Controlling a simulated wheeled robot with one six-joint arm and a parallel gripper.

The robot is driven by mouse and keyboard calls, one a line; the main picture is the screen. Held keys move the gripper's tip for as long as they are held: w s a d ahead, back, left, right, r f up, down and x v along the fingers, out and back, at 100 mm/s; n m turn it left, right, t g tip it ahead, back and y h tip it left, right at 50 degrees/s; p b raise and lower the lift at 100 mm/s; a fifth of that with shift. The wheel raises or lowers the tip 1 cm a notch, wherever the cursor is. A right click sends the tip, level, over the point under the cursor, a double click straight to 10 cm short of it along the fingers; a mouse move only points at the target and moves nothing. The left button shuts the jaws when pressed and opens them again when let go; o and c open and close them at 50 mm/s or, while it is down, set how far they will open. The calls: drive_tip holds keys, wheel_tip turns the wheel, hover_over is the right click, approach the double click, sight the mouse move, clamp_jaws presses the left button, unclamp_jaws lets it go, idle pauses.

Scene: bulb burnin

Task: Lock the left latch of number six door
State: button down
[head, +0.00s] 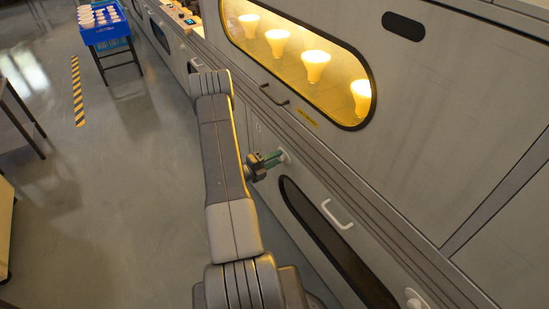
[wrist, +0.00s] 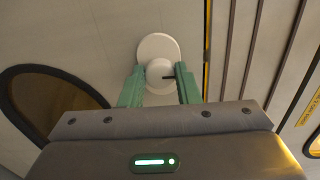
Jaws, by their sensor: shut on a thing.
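The left latch (head: 285,156) is a white round knob on a grey lower door panel. In the wrist view the latch knob (wrist: 158,48) sits in front of a wider white disc, with a short dark mark pointing right. My gripper (head: 272,160) has green fingers, one on each side of the knob; it also shows in the wrist view (wrist: 159,84). It is shut on the knob. The door (head: 300,178) has a dark oval window (head: 325,232) and a white handle (head: 337,215). A second white latch (head: 416,297) is at the lower right. I cannot read a door number.
Above is a lit oval window (head: 372,75) with several glowing bulbs (head: 315,65) behind it. A dark handle (head: 273,95) is below that window. A blue crate (head: 106,34) of white things stands on a stand at the back left.

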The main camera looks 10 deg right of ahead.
drive_tip(key=shift+n, duration=0.4)
drive_tip(key=c, duration=1.1)
unclamp_jaws()
drive_tip(key=shift+a, duration=0.1)
drive_tip(key=p+v, duration=0.1)
drive_tip(key=v, duration=1.2)
drive_tip(key=shift+s+a+p, duration=0.15)
drive_tip(key=shift+a+p, duration=0.15)
drive_tip(key=shift+d, duration=0.1)
drive_tip(key=b+x, duration=0.1)
drive_tip(key=x, duration=1.2)
drive_tip(key=shift+d, duration=0.35)
drive_tip(key=shift+a, duration=0.1)
